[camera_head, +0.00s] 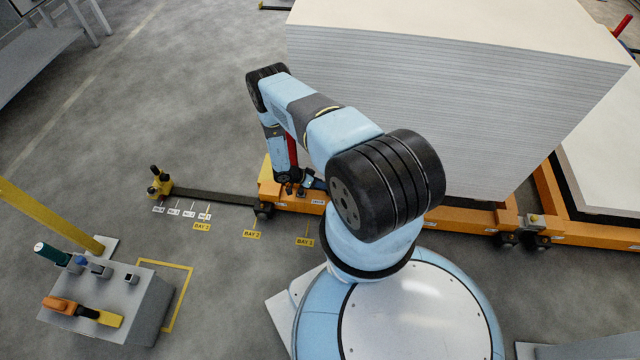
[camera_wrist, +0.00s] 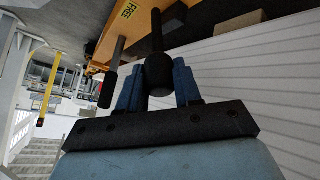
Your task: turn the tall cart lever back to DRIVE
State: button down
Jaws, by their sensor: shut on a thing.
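The cart (camera_head: 268,188) is orange, low and loaded with a tall stack of pale sheets. A FREE label (camera_wrist: 127,9) is on the cart above. In the head view my gripper (camera_head: 290,187) is at the cart's left end, mostly hidden.
A dark floor rail (camera_head: 215,196) runs left from the cart to a yellow end stop (camera_head: 159,183), with BAY labels beside it. The sheet stack (camera_head: 430,110) rises close behind my arm.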

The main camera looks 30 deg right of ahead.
jog(key=shift+a+f, duration=0.1)
jog(key=shift+a, duration=0.3)
jog(key=c, duration=1.1)
grip_release()
jog(key=o, duration=0.3)
jog(key=shift+d, duration=0.25)
jog(key=v, duration=1.4)
jog(key=shift+s, duration=0.1)
